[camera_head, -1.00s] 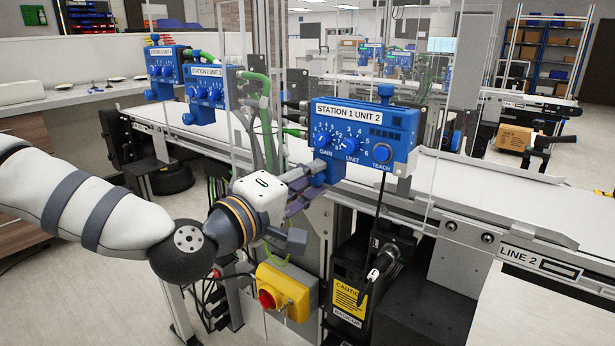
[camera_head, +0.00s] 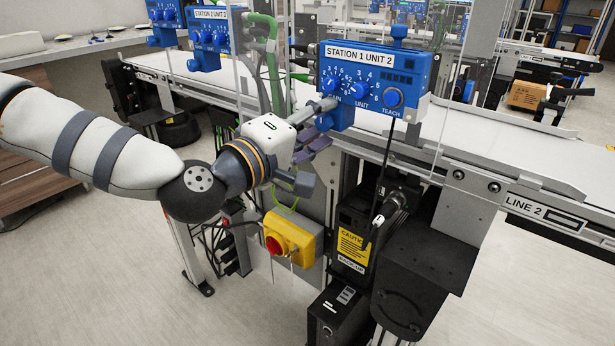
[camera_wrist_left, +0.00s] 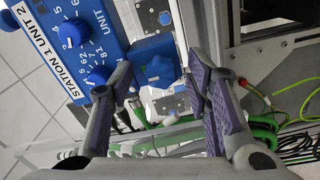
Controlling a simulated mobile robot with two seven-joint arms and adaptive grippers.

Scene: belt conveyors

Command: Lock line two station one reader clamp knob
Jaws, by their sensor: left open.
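The blue reader unit labelled STATION 1 UNIT 2 (camera_head: 365,80) is on the LINE 2 conveyor. My left gripper (camera_head: 318,128) is at the unit's lower left, fingers spread with purple pads. In the left wrist view the open fingers (camera_wrist_left: 165,92) have a blue knob-like part (camera_wrist_left: 157,70) beyond and between them, apart from both pads. I cannot tell whether it is the clamp knob. The labelled face (camera_wrist_left: 75,55) lies left of the fingers, close to one. My right gripper is out of view.
A yellow box with a red button (camera_head: 290,240) hangs below the gripper. Clear panels (camera_head: 450,80) stand near the unit. More blue units (camera_head: 210,35) sit farther left. The belt right of the unit is clear.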

